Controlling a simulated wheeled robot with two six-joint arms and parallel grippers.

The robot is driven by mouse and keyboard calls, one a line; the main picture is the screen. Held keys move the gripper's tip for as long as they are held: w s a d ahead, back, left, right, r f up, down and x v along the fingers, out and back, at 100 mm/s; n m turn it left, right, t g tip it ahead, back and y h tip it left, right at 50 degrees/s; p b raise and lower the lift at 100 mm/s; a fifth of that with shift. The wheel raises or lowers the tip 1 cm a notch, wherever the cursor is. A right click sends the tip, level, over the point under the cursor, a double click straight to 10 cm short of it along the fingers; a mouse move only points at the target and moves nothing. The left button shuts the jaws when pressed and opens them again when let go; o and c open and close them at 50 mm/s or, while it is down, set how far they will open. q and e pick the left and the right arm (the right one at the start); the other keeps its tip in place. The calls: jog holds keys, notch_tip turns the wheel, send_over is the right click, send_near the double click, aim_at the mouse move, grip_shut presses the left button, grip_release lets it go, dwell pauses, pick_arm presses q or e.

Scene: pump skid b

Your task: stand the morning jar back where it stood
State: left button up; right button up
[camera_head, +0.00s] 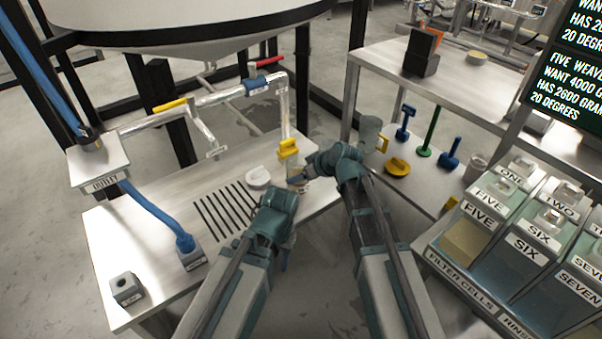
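A small pale jar-like object (296,171) stands at the right end of the steel bench, under a yellow piece (289,149). I cannot read a label on it, so I cannot tell whether it is the morning jar. My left gripper (297,184) is at its near side. My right gripper (309,172) reaches in from its right. Both grippers are close to or touching it, and the arms hide its lower part. The fingers are too small and overlapped to show whether they are open or shut. A grey see-through jug (369,131) with a yellow handle stands on the right-hand table.
On the bench (160,262) are a white round lid (259,178), a dark slotted grating (224,209) and a blue outlet hose (150,208). A pipe with valves runs above. A yellow lid (398,166) and upright tools (430,132) occupy the right table. Labelled bins (490,215) stand right.

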jog(key=shift+f, duration=0.15)
dwell(0.5)
jog(key=o, duration=1.4)
jog(key=shift+s, duration=0.1)
jog(key=shift+p+v, duration=2.4)
jog(key=shift+v, duration=1.15)
jog(key=s+d+f+m+g+h, duration=0.3)
jog(key=s+d+m, duration=0.25)
jog(key=s, duration=0.25)
jog(key=s+d+f+m+g+h, duration=0.3)
jog(key=s+d+m, duration=0.1)
jog(key=s+d, duration=0.4)
jog(key=s+a+r+n+p, duration=0.1)
jog(key=a+r+p, duration=0.3)
jog(key=r+p, duration=0.4)
jog(key=s+a+r+n+h+p, duration=0.1)
jog(key=s+a+r+n+p, duration=0.1)
jog(key=r+p, duration=0.6)
jog(key=s+a+r+n+p, duration=0.1)
jog(key=s+a+r+p, duration=0.2)
jog(key=a+r+p, duration=0.3)
jog(key=shift+r+g+p, duration=0.3)
jog(key=shift+r+p, duration=0.65)
